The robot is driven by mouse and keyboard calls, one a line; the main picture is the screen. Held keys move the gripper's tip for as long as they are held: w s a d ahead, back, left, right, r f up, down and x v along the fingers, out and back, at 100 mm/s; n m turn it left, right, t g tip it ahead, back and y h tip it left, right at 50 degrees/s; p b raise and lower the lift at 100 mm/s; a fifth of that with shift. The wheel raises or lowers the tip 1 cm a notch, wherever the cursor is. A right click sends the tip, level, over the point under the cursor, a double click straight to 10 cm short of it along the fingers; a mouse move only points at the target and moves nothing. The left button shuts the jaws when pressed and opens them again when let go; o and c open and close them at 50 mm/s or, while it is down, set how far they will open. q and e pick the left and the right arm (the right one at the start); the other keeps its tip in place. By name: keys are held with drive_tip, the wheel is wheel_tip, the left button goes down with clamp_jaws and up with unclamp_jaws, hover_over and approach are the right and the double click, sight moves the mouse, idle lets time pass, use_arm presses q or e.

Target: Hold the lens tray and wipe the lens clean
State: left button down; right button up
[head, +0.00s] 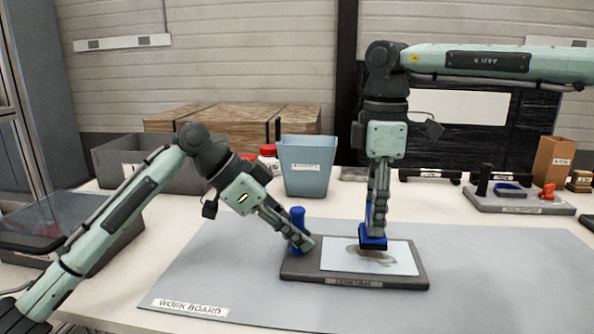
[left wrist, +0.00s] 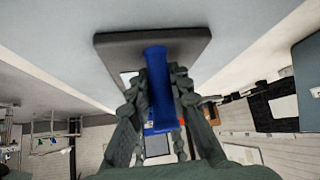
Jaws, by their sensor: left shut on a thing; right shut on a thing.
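The dark grey lens tray (head: 300,276) lies on the grey work board (head: 225,265). A pale, flat lens (head: 343,259) lies on it, with a brownish smudge (head: 375,257) on its surface. My left gripper (head: 300,243) is shut on the tray's upright blue handle (head: 297,216) at the left end; the handle also shows in the left wrist view (left wrist: 157,85) between the fingers. My right gripper (head: 376,226) points straight down and is shut on a blue wiper block (head: 372,240), which sits at the lens's far part, by the smudge. Whether the block touches the lens is unclear.
A blue-grey bin (head: 307,165) and a dark grey bin (head: 118,160) stand behind the board. A grey tool tray (head: 520,202) with blue and red items is at the right, beside a brown box (head: 553,160). The board's left and right parts are clear.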

drive_tip(key=shift+a, duration=0.15)
drive_tip(key=shift+w+a, duration=0.15)
drive_tip(key=shift+a, duration=0.6)
drive_tip(key=shift+w+a, duration=0.1)
drive_tip(key=shift+a, duration=0.65)
drive_tip(key=shift+f, duration=0.5)
drive_tip(key=shift+d, duration=0.1)
drive_tip(key=shift+s+d, duration=0.25)
drive_tip(key=shift+d, duration=1.35)
drive_tip(key=shift+s+d, duration=0.2)
drive_tip(key=shift+d, duration=1.4)
drive_tip(key=shift+f, duration=0.5)
drive_tip(key=shift+a, duration=0.15)
drive_tip(key=shift+w+a, duration=0.25)
drive_tip(key=shift+a, duration=1.35)
drive_tip(key=shift+w+a, duration=0.2)
drive_tip(key=shift+a, duration=1.35)
